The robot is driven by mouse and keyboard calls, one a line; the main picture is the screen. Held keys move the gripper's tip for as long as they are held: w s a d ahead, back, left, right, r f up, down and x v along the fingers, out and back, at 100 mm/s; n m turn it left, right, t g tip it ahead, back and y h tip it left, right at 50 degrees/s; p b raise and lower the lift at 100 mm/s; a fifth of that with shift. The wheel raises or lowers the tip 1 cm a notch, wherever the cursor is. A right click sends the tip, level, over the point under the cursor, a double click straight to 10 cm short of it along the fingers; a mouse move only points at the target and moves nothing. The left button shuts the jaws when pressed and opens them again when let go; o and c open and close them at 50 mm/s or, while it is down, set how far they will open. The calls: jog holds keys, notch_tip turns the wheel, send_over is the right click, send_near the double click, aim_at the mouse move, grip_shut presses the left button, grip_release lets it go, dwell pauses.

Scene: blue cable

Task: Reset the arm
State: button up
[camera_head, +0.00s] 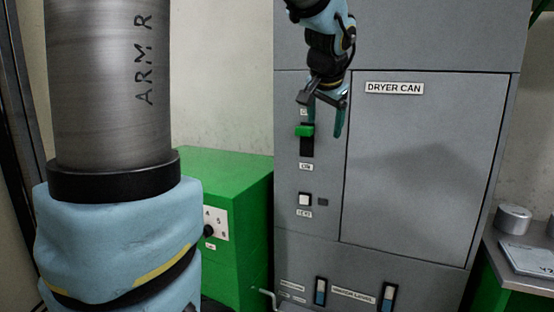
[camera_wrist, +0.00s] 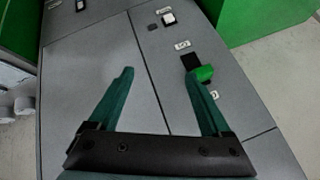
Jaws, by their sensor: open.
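My gripper (camera_head: 326,105) is in front of the grey machine's panel, near the green switch handle (camera_head: 304,131). In the wrist view my gripper (camera_wrist: 158,85) has its two green fingers spread wide with nothing between them. The green handle also shows in the wrist view (camera_wrist: 204,73), close beside the tip of the right finger. I cannot tell whether they touch. The handle sits at the upper part of its black slot (camera_head: 307,146) in the head view. My upper arm (camera_head: 110,90), marked "ARM R", fills the left of the head view.
The grey cabinet has a large door labelled "DRYER CAN" (camera_head: 430,180). Below the switch is a white button (camera_head: 305,200). A green box (camera_head: 240,190) stands to the left. A side table with a round metal part (camera_head: 513,219) is at the right.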

jog(key=s+a+f+n+g, duration=0.2)
jog(key=s+a+f, duration=0.3)
jog(key=f, duration=0.3)
jog(key=s+a+f+n+g, duration=0.2)
jog(key=s+a+f+n, duration=0.1)
jog(key=s+a+f, duration=0.2)
jog(key=s+a+f+n+g+y, duration=0.1)
jog(key=s+a+f+n+g, duration=0.1)
jog(key=s+a+f, duration=0.3)
jog(key=a+f, duration=0.3)
jog(key=f, duration=0.3)
jog(key=shift+s+f+n, duration=0.35)
jog(key=shift+f+n, duration=0.05)
